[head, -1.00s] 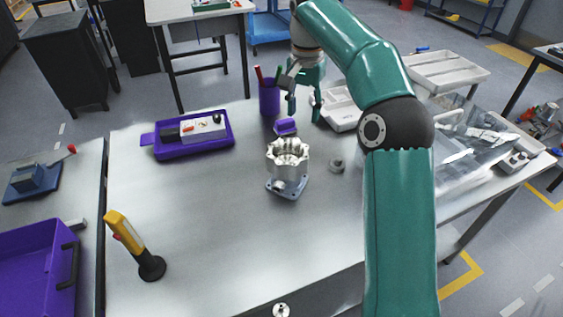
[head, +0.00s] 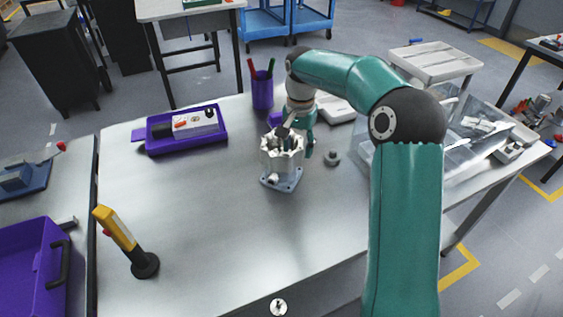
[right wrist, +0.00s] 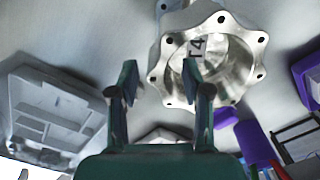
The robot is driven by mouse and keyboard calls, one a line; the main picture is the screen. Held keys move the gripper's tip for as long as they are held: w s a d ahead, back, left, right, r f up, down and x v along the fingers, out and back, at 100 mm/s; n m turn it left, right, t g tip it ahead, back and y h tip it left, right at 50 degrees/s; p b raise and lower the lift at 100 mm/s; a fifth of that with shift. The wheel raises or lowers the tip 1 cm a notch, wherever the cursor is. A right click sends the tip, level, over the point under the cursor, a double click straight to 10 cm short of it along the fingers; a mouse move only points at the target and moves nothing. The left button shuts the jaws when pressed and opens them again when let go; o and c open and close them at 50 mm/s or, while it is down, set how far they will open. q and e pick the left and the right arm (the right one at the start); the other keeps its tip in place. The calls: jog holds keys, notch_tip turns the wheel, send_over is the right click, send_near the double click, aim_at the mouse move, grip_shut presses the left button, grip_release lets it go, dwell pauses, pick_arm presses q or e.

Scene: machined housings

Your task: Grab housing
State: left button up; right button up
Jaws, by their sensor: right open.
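The housing (head: 283,163) is a silver machined cup with a scalloped rim on a blue-grey flanged base. It stands upright near the middle of the workbench (head: 200,220). My right gripper (head: 299,140) is just behind and to the right of it, pointing down, with one finger partly hidden by the housing. In the right wrist view the open fingers (right wrist: 160,84) show nothing between them but bench and part of the rim. The housing (right wrist: 222,66) lies ahead and to the right there, with dark lettering inside. Whether a finger touches it, I cannot tell. My left gripper is not in view.
A small grey round part (head: 332,157) lies right of the housing. A purple tray (head: 160,149) with a control box is at the back left, and a purple pen cup (head: 262,92) behind. A yellow-handled tool (head: 118,230) stands front left. The front middle is clear.

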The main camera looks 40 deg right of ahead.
jog(key=shift+f, duration=1.25)
grip_shut()
jog(key=shift+r, duration=0.15)
